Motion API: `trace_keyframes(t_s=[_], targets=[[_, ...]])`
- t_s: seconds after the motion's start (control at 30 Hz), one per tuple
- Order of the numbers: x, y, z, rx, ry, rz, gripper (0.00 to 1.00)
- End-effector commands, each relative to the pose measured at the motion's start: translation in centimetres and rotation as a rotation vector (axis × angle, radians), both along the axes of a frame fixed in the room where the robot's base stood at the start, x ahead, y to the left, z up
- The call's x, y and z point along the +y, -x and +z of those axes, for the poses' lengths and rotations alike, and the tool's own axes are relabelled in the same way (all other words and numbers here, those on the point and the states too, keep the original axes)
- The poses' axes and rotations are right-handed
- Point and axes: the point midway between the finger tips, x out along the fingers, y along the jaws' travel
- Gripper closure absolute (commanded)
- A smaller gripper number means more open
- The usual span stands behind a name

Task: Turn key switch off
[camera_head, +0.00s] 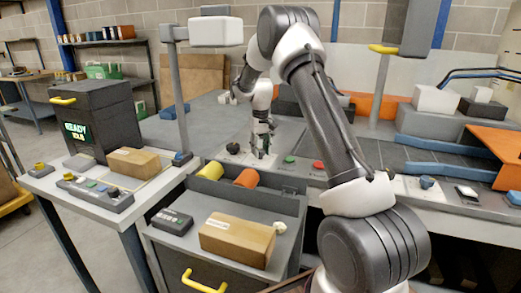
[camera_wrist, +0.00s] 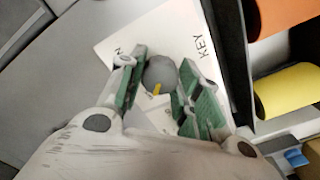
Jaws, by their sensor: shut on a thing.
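The key switch (camera_wrist: 160,73) shows in the wrist view as a round grey knob with a yellow mark on its lower edge. It sits on a white plate (camera_wrist: 130,45) lettered KEY, with a second label partly hidden by a finger. My gripper (camera_wrist: 158,88) has its green-padded fingers on either side of the knob and is shut on it. In the head view my gripper (camera_head: 263,152) points down at the back panel, left of a green button (camera_head: 290,160) and a red button (camera_head: 318,165). The knob between the fingers is too small to make out there.
A dark bin with a yellow cylinder (camera_head: 212,170) and an orange cylinder (camera_head: 245,178) stands in front of the panel. A cardboard box (camera_head: 237,240) and a dark control box (camera_head: 172,220) lie on the nearer cabinet top. A grey post (camera_head: 180,95) rises left of my gripper.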

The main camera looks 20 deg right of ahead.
Motion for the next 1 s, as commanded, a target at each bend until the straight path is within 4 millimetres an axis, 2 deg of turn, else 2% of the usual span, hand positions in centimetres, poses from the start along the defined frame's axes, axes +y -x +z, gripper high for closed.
trace_keyframes(t_s=[0.23,0.27,0.37,0.4,0.73,1.0], targets=[[0.0,-0.1,0.1,-0.002,0.001,0.001,0.90],[0.0,-0.1,0.1,-0.002,0.001,0.001,0.64],[0.0,-0.1,0.1,-0.002,0.001,0.001,0.46],[0.0,-0.1,0.0,-0.002,0.001,0.000,0.43],[0.0,-0.1,0.4,-0.002,0.000,0.000,0.43],[0.0,-0.1,4.7,-0.005,0.001,0.000,0.43]])
